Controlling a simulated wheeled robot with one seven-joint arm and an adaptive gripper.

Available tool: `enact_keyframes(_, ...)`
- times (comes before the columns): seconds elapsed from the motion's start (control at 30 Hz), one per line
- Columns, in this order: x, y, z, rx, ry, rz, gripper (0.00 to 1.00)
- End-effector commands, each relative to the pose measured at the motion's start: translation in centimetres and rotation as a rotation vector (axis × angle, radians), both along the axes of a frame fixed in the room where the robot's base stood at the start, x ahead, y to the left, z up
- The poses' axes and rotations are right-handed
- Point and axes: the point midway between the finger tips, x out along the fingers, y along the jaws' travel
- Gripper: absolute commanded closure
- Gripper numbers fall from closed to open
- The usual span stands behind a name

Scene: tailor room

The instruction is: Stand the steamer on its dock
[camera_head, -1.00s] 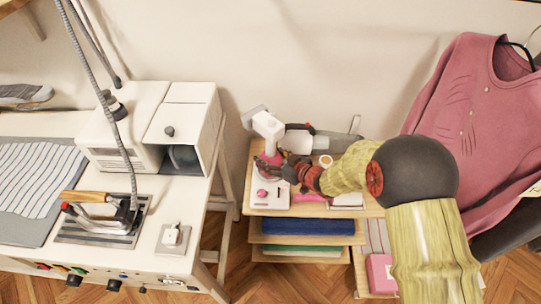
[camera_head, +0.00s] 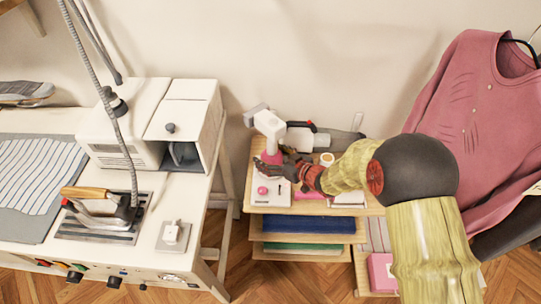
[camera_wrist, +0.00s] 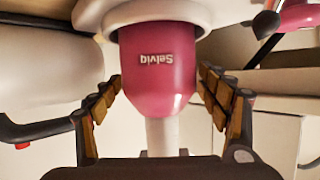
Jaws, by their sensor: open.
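The steamer (camera_head: 268,124) stands roughly upright at the back left of the small shelf unit, its white head on top. A white rounded collar (camera_wrist: 155,14) meets the pink part and looks like the dock. My fingers hide the join in the head view, so I cannot tell how fully it sits.
A grey-white appliance with a black handle (camera_head: 312,139) lies close right of the steamer. A white plate with a pink knob (camera_head: 268,196) is in front. The ironing table (camera_head: 198,200) stands left, and a pink garment (camera_head: 465,130) hangs right.

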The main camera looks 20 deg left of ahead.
Motion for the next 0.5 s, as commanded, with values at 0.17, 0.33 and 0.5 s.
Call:
enact_keyframes(0.17,-0.1,-0.2,0.4,0.000,0.000,-0.001,0.24)
enact_keyframes(0.33,-1.1,-2.1,1.4,0.000,0.001,-0.004,0.24)
enact_keyframes(0.5,-2.8,-5.0,2.9,0.000,0.002,-0.004,0.24)
